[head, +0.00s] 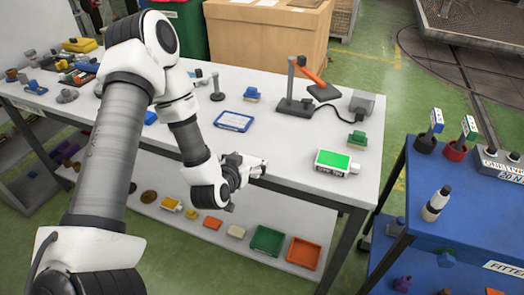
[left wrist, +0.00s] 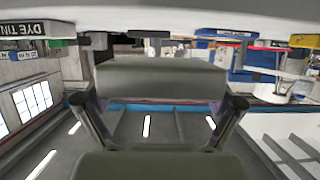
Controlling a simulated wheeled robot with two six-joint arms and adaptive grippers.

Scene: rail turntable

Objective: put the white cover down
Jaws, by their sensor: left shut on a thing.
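My left gripper (head: 245,164) is over the front edge of the white table, near its middle. It is shut on a small pale piece at its fingertips, which looks like the white cover (head: 259,170); its shape is mostly hidden by the fingers. In the left wrist view broad grey gripper parts (left wrist: 160,80) fill the middle, and I cannot make out the cover there. My right gripper is not in view.
A blue cart (head: 470,215) stands at the right.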

